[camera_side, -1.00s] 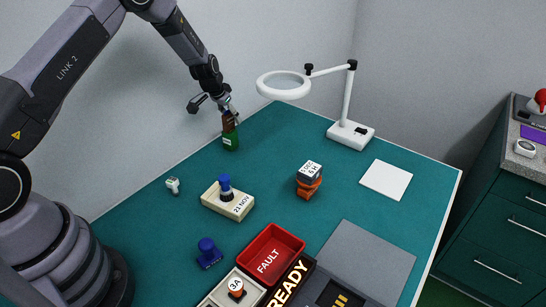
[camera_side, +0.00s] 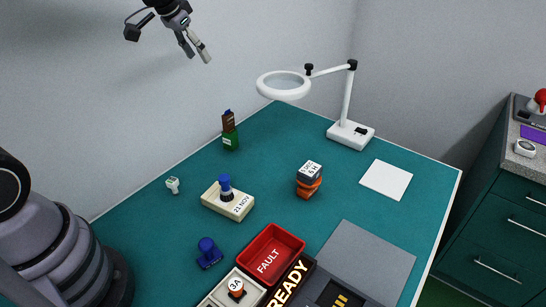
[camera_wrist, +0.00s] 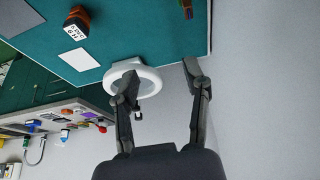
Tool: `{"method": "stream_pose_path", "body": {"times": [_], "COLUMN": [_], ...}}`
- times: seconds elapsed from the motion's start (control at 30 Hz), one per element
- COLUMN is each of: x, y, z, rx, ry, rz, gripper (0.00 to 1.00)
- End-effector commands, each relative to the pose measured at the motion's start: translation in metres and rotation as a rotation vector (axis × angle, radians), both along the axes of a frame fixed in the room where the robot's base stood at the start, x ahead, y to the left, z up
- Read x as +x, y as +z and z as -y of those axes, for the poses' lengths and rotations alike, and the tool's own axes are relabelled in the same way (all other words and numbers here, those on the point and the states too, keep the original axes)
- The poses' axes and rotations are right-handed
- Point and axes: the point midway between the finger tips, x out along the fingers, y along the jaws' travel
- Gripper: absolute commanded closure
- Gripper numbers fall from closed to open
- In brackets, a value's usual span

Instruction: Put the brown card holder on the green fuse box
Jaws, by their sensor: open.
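The brown card holder (camera_side: 229,121) stands upright on top of the green fuse box (camera_side: 230,140), near the back left edge of the bench, with a small blue part at its top. The two are touching and look roughly in line. My gripper (camera_side: 199,57) is open and empty, high above the bench and well clear of the pair. In the wrist view my open fingers (camera_wrist: 160,74) show nothing between them except the lamp ring and wall beyond.
A white ring lamp (camera_side: 350,133) stands at the back. A dark-and-orange stack (camera_side: 309,182), a cream block marked 21 NOV (camera_side: 238,207), a blue stamp-like piece (camera_side: 208,255) and a red FAULT tray (camera_side: 290,240) occupy the bench. A white square (camera_side: 386,179) lies at right.

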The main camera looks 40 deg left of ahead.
Motion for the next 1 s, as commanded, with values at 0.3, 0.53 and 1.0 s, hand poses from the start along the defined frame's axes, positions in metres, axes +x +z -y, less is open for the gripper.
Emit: {"method": "stream_pose_path", "body": {"times": [0.3, 0.53, 1.0], "x": [-0.183, -0.262, -0.275], "y": [0.082, 0.075, 0.071], "z": [0.044, 0.048, 0.048], "rx": [0.008, 0.017, 0.019], "ry": [-0.001, 0.022, 0.028], "rz": [0.047, 0.062, 0.064], "gripper": [0.53, 0.53, 0.53]}}
